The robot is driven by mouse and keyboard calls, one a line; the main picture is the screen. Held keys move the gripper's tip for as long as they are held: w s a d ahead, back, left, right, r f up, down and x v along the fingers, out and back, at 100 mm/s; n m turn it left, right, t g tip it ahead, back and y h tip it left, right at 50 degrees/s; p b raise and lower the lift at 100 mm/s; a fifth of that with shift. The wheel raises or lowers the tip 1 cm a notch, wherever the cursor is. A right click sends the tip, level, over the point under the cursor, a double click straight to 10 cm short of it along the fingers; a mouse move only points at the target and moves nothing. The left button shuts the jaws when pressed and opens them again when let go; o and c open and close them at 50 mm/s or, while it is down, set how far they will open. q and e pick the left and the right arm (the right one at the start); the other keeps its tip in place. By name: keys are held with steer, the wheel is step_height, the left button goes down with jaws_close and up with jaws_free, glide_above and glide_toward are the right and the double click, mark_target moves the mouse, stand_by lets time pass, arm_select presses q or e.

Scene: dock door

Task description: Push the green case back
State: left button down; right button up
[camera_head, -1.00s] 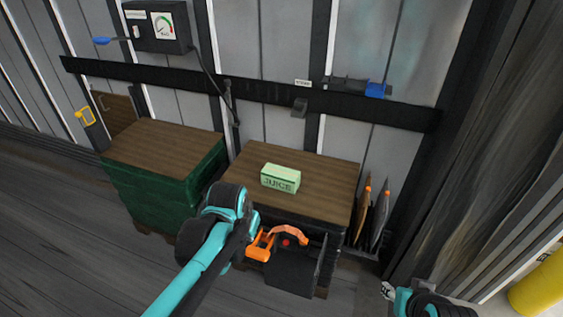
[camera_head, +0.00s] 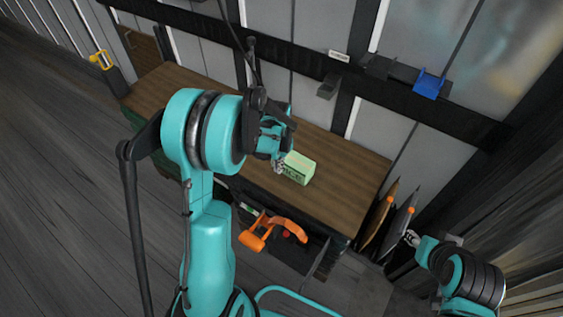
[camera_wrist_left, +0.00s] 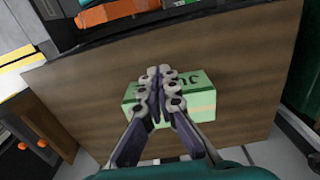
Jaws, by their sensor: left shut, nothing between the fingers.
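The green case (camera_head: 300,168), a small pale-green box with dark lettering, sits upright on the brown wooden top (camera_head: 345,170). My left gripper (camera_head: 279,166) is at its left front side in the head view, shut and empty, partly covering its lettering. In the left wrist view, the shut fingers (camera_wrist_left: 160,80) lie across the middle of the green case (camera_wrist_left: 205,100); I cannot tell whether they touch it. My right gripper (camera_head: 411,238) is at the lower right, well away from the case; its fingers are too small to read.
Orange handles (camera_head: 257,232) show in front of and below the top's front edge. Blue (camera_head: 428,85) and grey brackets hang on the dark wall rail (camera_head: 440,117) behind. Upright orange-tipped boards (camera_head: 385,215) stand right of the top. The top behind and right of the case is clear.

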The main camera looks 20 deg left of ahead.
arm_select(q)
step_height(320, 180, down, 8)
steer(key=b, duration=0.2)
steer(key=shift+w+b, duration=0.15)
steer(key=shift+b, duration=0.2)
steer(key=w, duration=0.2)
steer(key=shift+w+d+r, duration=0.25)
steer(key=shift+w+r, duration=0.05)
steer(key=shift+w, duration=0.05)
steer(key=shift+w+d+r+b, duration=0.15)
steer(key=shift+w+b, duration=0.15)
steer(key=shift+w, duration=0.3)
steer(key=shift+w, duration=0.1)
steer(key=w+d, duration=0.1)
steer(key=w, duration=0.9)
steer(key=w+d, duration=0.1)
steer(key=w, duration=0.4)
steer(key=shift+w+d, duration=0.15)
steer(key=shift+d, duration=0.2)
